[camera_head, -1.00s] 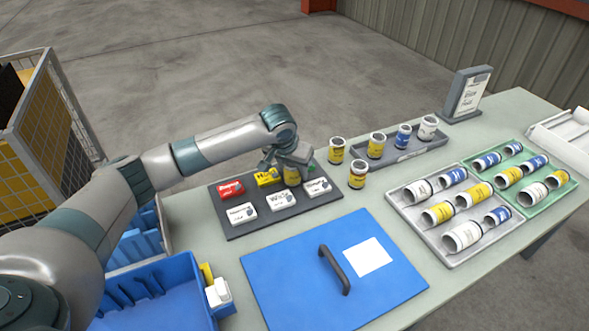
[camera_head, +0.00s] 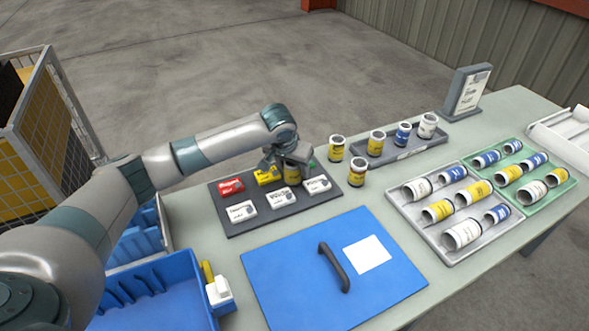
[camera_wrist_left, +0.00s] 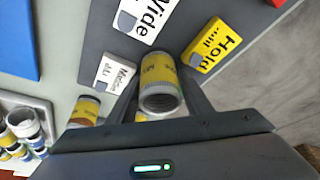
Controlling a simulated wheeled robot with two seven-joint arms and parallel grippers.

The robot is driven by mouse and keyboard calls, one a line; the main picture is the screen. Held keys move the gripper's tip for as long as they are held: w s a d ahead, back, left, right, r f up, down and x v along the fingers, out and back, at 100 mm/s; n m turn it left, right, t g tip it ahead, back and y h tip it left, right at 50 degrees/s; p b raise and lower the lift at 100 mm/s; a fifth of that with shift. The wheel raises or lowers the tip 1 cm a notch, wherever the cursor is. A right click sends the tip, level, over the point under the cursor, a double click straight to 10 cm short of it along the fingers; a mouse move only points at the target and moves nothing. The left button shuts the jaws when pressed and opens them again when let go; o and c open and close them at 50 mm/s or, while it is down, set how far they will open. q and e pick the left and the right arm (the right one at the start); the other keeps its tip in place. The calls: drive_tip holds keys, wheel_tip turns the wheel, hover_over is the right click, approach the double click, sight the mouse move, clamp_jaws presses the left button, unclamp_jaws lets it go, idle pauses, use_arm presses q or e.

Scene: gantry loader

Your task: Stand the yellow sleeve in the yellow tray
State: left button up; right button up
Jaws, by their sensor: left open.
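My left gripper (camera_head: 288,168) is open over the dark card board. A yellow-banded sleeve (camera_head: 292,174) stands upright there, partly hidden behind the gripper in the head view. In the left wrist view the sleeve (camera_wrist_left: 161,92) shows its open rim between the two spread fingers of the gripper (camera_wrist_left: 162,80); I cannot tell whether they touch it. More yellow-banded sleeves stand on the table (camera_head: 357,173) and behind it (camera_head: 337,149). No tray that I see is clearly yellow. My right gripper is out of view.
The card board (camera_head: 245,226) bears red, yellow and white blocks close to the gripper. A dark grey tray (camera_head: 408,153) holds standing sleeves. A grey tray (camera_head: 450,262) and a green tray (camera_head: 531,212) hold lying sleeves. A blue lid (camera_head: 300,275) lies in front; blue bins (camera_head: 175,300) stand left.

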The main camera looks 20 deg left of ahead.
use_arm(q)
drive_tip(key=b+v, duration=0.1)
drive_tip(key=v, duration=1.1)
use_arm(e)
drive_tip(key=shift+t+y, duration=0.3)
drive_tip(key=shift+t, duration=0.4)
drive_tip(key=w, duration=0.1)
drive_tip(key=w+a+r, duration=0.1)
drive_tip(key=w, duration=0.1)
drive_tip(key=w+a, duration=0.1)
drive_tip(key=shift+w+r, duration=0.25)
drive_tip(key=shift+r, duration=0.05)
use_arm(q)
drive_tip(key=shift+r, duration=0.1)
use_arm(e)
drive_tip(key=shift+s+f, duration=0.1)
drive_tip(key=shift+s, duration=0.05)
